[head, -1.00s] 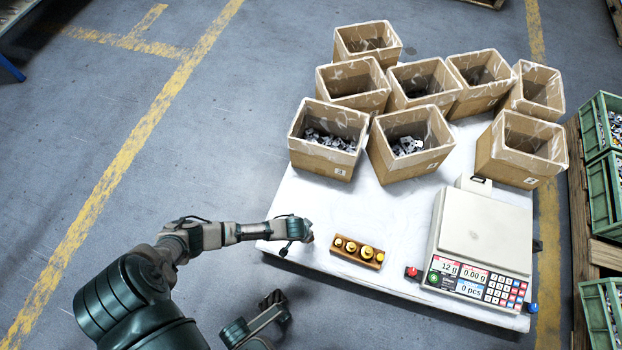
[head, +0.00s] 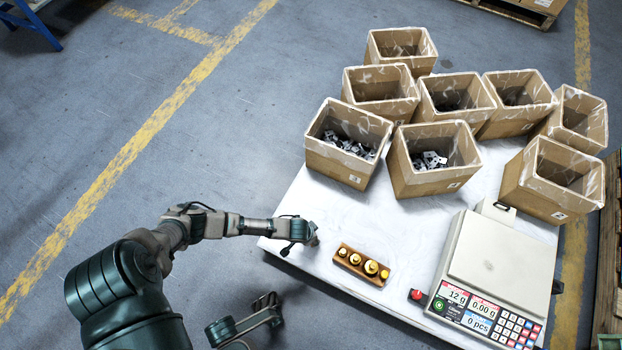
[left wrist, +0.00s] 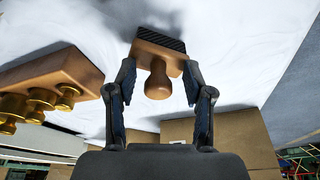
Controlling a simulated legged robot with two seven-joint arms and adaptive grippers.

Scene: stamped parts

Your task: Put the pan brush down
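My left gripper (head: 303,238) is over the near left corner of the white table top, left of the wooden weight block. In the left wrist view, my left gripper (left wrist: 158,82) has its two fingers against opposite ends of the wooden block of the pan brush (left wrist: 157,57). The brush's round knob points back toward the palm, and its dark bristles face the white surface. I cannot tell whether the bristles touch it. The brush is hidden or too small in the head view. What seems to be my right gripper (head: 266,302) is low in the head view, off the table; its opening is unclear.
A wooden block with brass weights (head: 362,265) stands just right of my left gripper. A counting scale (head: 490,255) and a red button (head: 417,296) are further right. Several cardboard boxes, two with metal parts visible (head: 347,146), fill the back. White table top (head: 335,215) lies bare between.

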